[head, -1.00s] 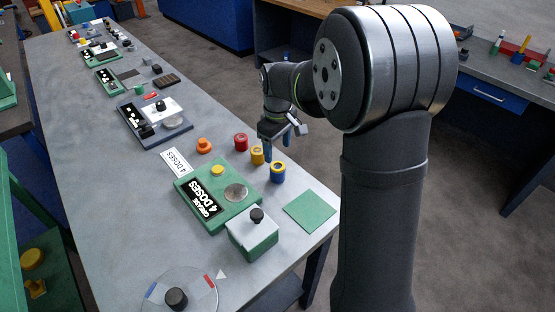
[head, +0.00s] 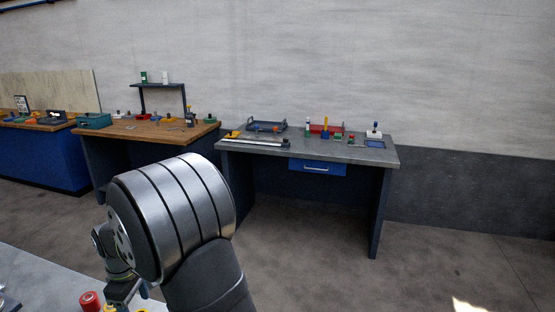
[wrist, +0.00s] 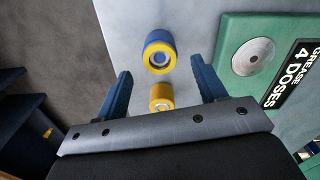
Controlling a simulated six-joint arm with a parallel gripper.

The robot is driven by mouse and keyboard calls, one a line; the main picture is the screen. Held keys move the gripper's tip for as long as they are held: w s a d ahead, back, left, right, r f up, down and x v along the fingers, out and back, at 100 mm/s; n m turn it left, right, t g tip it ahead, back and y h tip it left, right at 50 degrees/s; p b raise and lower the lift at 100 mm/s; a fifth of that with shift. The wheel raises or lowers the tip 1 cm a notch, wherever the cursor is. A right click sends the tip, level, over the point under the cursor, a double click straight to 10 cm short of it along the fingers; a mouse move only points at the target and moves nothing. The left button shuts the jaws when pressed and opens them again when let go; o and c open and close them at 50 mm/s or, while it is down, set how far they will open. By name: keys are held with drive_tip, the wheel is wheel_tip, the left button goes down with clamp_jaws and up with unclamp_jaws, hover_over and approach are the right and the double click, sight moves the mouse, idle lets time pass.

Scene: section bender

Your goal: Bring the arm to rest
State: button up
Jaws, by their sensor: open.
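My gripper (wrist: 163,85) is open in the wrist view, with its two blue fingers spread and nothing held between them. A yellow-ended blue cylinder (wrist: 160,50) stands on the grey bench beyond the fingertips. A yellow cylinder (wrist: 161,97) shows between the fingers, partly cut off by the gripper body; I cannot tell the gap between it and the fingers. In the head view my gripper (head: 124,291) is at the lower left, small and partly hidden by my arm. A red cylinder (head: 91,301) is beside it.
A green panel (wrist: 233,33) labelled "GREASE 4 DOSES" lies right of the fingers in the wrist view. In the head view, a grey bench (head: 345,152) with a blue drawer (head: 318,168) and a wooden bench (head: 135,131) stand along the wall. Floor between is clear.

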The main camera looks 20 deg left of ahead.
wheel_tip(320, 180, down, 7)
drive_tip(key=shift+r, duration=0.1)
wheel_tip(320, 180, up, 2)
drive_tip(key=shift+r, duration=0.75)
